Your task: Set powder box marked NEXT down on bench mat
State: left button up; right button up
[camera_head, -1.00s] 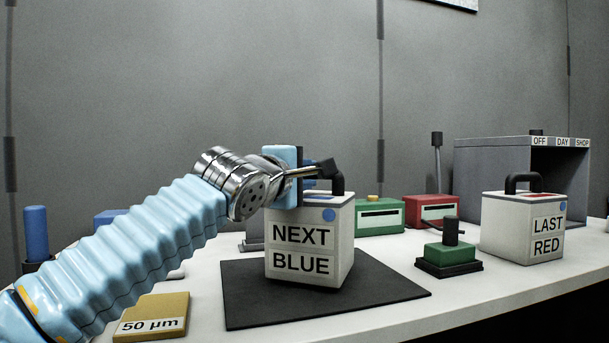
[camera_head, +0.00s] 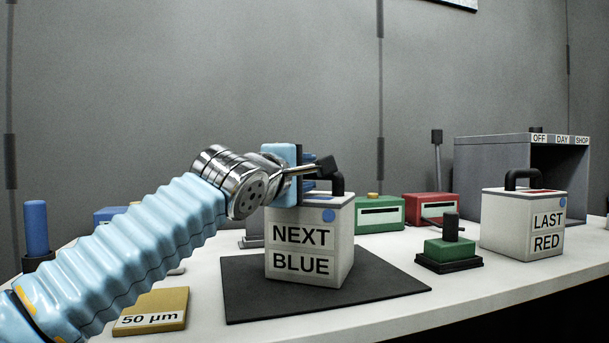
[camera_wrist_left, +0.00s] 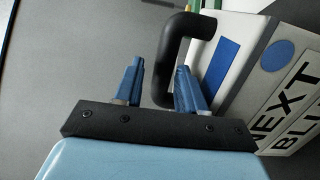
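The powder box marked NEXT and BLUE (camera_head: 311,250) is upright, white with a blue dot, over the dark bench mat (camera_head: 390,290). I cannot tell whether its base touches the mat or hangs just above it. My left gripper (camera_head: 318,171) is at its black top handle (camera_head: 338,182). In the left wrist view the handle (camera_wrist_left: 169,70) runs between the two blue fingers (camera_wrist_left: 158,88), and the box (camera_wrist_left: 265,85) is at the right. The box keeps its place relative to the gripper, so the fingers appear shut on the handle. My right gripper is not in view.
A box marked LAST RED (camera_head: 522,225) stands right of the mat. A green block with a black knob (camera_head: 450,250) is nearer. Green (camera_head: 380,214) and red (camera_head: 431,208) boxes are behind. A yellow 50 µm block (camera_head: 152,309) lies left of the mat. A grey oven (camera_head: 490,165) stands at the back right.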

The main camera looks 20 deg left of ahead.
pick_arm(q)
jog(key=shift+o, duration=1.2)
jog(key=shift+w+f, duration=0.15)
jog(key=shift+f, duration=0.2)
jog(key=s+a+b, duration=0.2)
jog(key=s+b, duration=0.1)
jog(key=s, duration=1.1)
jog(key=shift+r, duration=0.2)
